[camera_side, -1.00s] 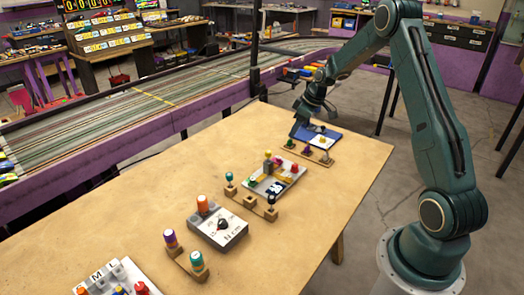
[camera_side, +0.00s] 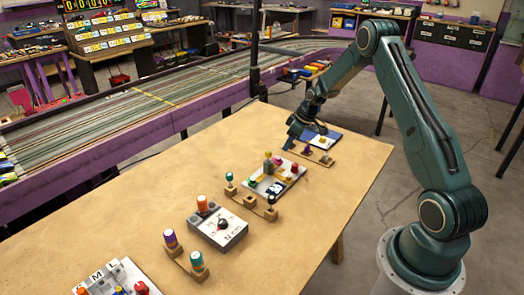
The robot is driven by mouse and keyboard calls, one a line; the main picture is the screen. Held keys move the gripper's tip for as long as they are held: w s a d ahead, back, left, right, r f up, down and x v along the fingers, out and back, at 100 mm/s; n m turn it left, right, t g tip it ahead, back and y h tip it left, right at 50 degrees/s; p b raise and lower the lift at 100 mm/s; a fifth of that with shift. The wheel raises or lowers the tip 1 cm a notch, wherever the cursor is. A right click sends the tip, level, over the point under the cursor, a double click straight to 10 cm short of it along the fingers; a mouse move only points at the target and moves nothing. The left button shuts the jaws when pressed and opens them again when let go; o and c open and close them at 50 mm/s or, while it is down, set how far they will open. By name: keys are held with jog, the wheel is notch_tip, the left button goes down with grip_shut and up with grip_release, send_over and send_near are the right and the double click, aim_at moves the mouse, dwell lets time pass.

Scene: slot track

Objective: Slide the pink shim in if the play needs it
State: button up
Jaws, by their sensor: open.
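My gripper (camera_side: 291,141) is open, low over the left end of a small wooden rack (camera_side: 316,158) at the far end of the table. The rack carries a purple-topped piece (camera_side: 308,149) and a yellow-topped piece (camera_side: 326,158). My gripper covers the rack's left end, so the green-topped piece there is hidden. I cannot tell whether the fingers touch it. A blue board (camera_side: 332,135) with small parts lies just behind the rack. No piece is clearly readable as the pink shim at this size; a small pinkish part (camera_side: 277,160) shows in the grey tray (camera_side: 259,186).
The grey tray holds several coloured parts. Nearer stand a rack (camera_side: 249,203) with a teal-topped and a black-topped tool, a dial gauge box (camera_side: 219,227), another tool rack (camera_side: 187,262) and a lettered block (camera_side: 112,278). The table's right side is clear.

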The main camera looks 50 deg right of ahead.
aim_at(280, 158)
jog(key=shift+x, duration=3.8)
grip_shut()
